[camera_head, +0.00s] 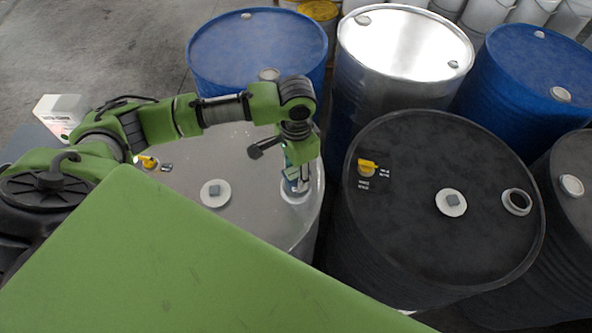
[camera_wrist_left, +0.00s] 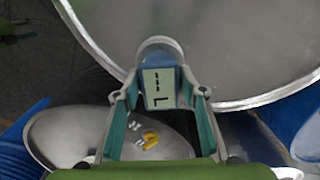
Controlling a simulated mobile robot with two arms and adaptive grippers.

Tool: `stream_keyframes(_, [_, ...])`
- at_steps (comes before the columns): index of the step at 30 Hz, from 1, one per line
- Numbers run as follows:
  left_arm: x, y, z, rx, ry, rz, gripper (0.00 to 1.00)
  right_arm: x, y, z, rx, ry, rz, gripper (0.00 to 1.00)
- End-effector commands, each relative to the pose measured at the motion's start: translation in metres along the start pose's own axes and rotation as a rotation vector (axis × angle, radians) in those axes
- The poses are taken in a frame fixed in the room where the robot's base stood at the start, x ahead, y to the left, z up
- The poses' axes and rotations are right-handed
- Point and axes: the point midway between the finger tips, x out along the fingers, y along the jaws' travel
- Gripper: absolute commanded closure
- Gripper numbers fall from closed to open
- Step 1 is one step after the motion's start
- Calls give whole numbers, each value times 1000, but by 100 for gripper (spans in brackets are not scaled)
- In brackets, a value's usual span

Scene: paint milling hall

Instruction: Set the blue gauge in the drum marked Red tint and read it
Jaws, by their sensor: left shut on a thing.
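My left gripper (camera_head: 297,172) points down over the right side of a pale grey drum (camera_head: 250,225). It is shut on the blue gauge (camera_wrist_left: 160,86), whose small display shows dashes and a mark like an L. In the head view the gauge's lower end is at a white-ringed opening near the drum's rim; I cannot tell how deep it sits. The drum labels are too small to read, so I cannot tell which is Red tint. My right gripper is not in view.
A blue drum (camera_head: 255,45), a shiny silver drum (camera_head: 405,40) and another blue drum (camera_head: 540,65) stand behind. Pale buckets (camera_head: 490,14) are at the back right. A white container (camera_head: 62,112) is at the left. Open floor lies at the upper left.

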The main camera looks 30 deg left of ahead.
Motion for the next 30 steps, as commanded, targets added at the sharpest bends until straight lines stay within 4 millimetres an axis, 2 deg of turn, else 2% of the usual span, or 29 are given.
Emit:
stream_keyframes(5, [5, 0, 0, 0, 0, 0, 91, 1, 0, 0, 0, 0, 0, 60])
stream_keyframes(6, [4, 0, 0, 0, 1, 0, 54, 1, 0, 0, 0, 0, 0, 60])
stream_keyframes(8, [4, 0, 0, 0, 1, 0, 42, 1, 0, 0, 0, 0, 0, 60])
stream_keyframes(20, [0, 0, 0, 0, 1, 0, 42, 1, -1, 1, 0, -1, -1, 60])
stream_keyframes(23, [-12, 0, -1, 0, 4, -1, 42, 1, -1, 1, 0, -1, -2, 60])
stream_keyframes(30, [-63, 0, -1, 1, 6, -2, 42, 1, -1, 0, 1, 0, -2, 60])
